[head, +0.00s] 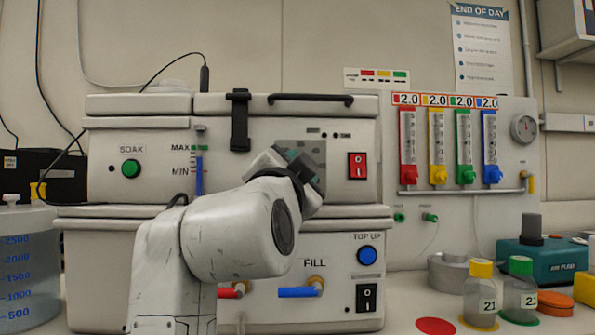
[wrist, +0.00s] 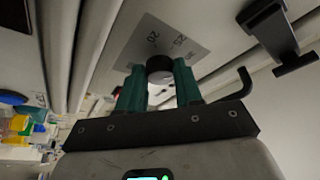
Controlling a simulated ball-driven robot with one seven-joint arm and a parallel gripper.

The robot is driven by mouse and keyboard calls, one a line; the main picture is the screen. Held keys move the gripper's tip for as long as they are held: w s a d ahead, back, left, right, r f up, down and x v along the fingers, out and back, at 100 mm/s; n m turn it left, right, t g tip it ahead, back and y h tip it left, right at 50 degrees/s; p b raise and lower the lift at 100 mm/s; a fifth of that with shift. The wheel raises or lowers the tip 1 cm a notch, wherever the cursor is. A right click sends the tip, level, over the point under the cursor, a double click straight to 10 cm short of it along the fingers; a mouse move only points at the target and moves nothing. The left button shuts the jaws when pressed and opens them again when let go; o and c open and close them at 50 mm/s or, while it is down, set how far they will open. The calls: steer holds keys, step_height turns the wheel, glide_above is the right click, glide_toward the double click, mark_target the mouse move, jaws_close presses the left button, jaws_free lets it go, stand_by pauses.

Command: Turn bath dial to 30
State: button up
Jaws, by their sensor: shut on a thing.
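The bath dial is a dark round knob (wrist: 160,68) on a grey plate (wrist: 125,55) in the wrist view. Numbers 20, 25 and 30 are printed on the plate beside it. My gripper (wrist: 159,76) has a teal finger on each side of the knob and is shut on it. The knob's pointer cannot be made out, so its setting is unclear. In the head view, the grey plate (head: 316,150) shows partly behind my gripper (head: 308,170), and the knob is hidden by it.
A red rocker switch (head: 358,166) sits right of the dial plate. A black latch (head: 239,120) and lid handle (head: 310,98) are above. Below are the blue TOP UP button (head: 367,256) and FILL taps (head: 300,291). Capped bottles (head: 480,295) stand at the right.

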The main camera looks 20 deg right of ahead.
steer(key=o, duration=1)
steer(key=shift+o, duration=0.2)
steer(key=v, duration=1)
steer(key=shift+s+a+p, duration=0.2)
steer(key=shift+s+p, duration=0.05)
steer(key=shift+p, duration=0.2)
steer(key=shift+f, duration=0.15)
